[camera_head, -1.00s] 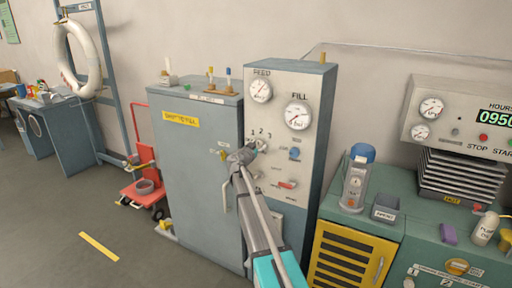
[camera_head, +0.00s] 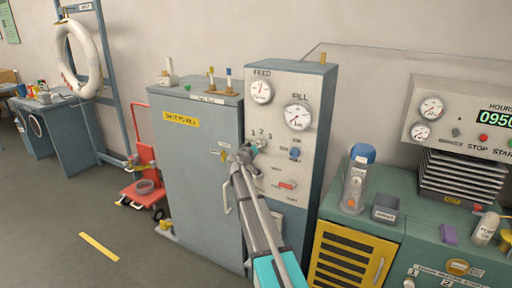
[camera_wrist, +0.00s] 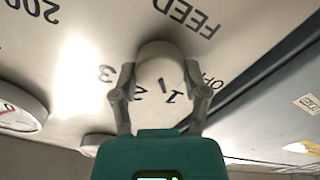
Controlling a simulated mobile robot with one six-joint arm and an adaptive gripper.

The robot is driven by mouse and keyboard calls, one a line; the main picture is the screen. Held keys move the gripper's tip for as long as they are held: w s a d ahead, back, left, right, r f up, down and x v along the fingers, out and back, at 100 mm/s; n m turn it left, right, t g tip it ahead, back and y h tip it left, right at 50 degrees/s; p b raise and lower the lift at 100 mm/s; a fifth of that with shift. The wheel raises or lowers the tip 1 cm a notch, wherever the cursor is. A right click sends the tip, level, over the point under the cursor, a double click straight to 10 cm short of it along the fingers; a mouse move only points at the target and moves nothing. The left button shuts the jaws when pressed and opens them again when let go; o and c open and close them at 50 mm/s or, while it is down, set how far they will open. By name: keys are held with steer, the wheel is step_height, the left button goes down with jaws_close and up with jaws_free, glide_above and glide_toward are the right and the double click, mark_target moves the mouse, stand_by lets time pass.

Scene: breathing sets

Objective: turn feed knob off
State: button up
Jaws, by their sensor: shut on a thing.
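The feed knob (camera_wrist: 160,80) is a pale round knob under the FEED lettering in the wrist view, with 3, 2, 1 and OFF printed around it. A short dark mark on it lies toward the side of the 1 and 2; the exact setting is hard to tell. My gripper (camera_wrist: 161,92) is shut on the knob, one finger on each side. In the head view, my gripper (camera_head: 245,154) is at the grey panel (camera_head: 313,178) and hides part of the knob. The FEED gauge (camera_head: 261,90) is above, with its needle too small to read.
The FILL gauge (camera_head: 298,116), a blue knob (camera_head: 294,154) and a red switch (camera_head: 287,185) are to the right on the same panel. A grey cabinet (camera_head: 190,170) stands left. A green bench (camera_head: 395,222) with a blue-topped bottle (camera_head: 355,180) stands right.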

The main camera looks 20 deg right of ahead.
steer(key=n, duration=0.4)
steer(key=shift+d+n, duration=0.15)
steer(key=shift+n, duration=0.15)
steer(key=n, duration=0.4)
steer(key=shift+f+n, duration=0.1)
steer(key=shift+n, duration=0.3)
steer(key=o, duration=1.1)
steer(key=shift+o, duration=0.2)
steer(key=v, duration=1.2)
